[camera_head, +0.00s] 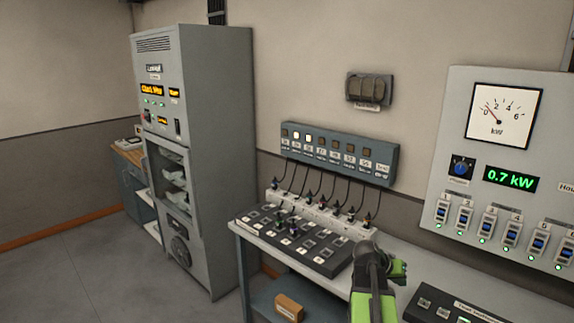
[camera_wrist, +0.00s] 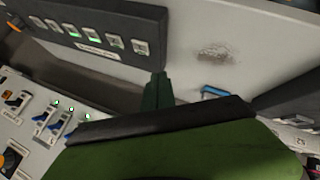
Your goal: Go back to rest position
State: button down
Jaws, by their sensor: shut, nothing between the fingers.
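My gripper (camera_wrist: 158,88) shows in the wrist view as dark green fingers closed together, with nothing between them. It is over the light grey bench top (camera_wrist: 262,45), apart from the panels there. In the head view my green and dark arm stands at the lower middle right, in front of the bench (camera_head: 300,262). There the fingertips are hard to make out. My arm hides part of the bench between the two black consoles.
A second black console (camera_head: 455,308) lies at lower right. A wall panel (camera_head: 457,112) with blue switches is at right. A tall grey cabinet (camera_head: 218,120) stands left. The floor (camera_head: 85,270) at left is clear.

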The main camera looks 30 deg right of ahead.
jog(key=w+a+f+n+t+y, duration=0.15)
jog(key=w+a, duration=0.25)
jog(key=a, duration=0.5)
jog(key=w+a+f+n+y, duration=0.1)
jog(key=w+a+n, duration=0.1)
jog(key=w+a, duration=0.5)
jog(key=w+a+f+n+t+y, duration=0.1)
jog(key=w+a, duration=0.1)
jog(key=a, duration=1)
jog(key=s+a+f+n+g+y, duration=0.1)
jog(key=s+a+n+y, duration=0.1)
jog(key=a, duration=1)
jog(key=s+a+f+n+g+y, duration=0.1)
jog(key=s+a+f+n+y, duration=0.1)
jog(key=a, duration=1)
jog(key=shift+s+n+y, duration=0.65)
jog(key=shift+s+n, duration=0.1)
jog(key=shift+s, duration=0.25)
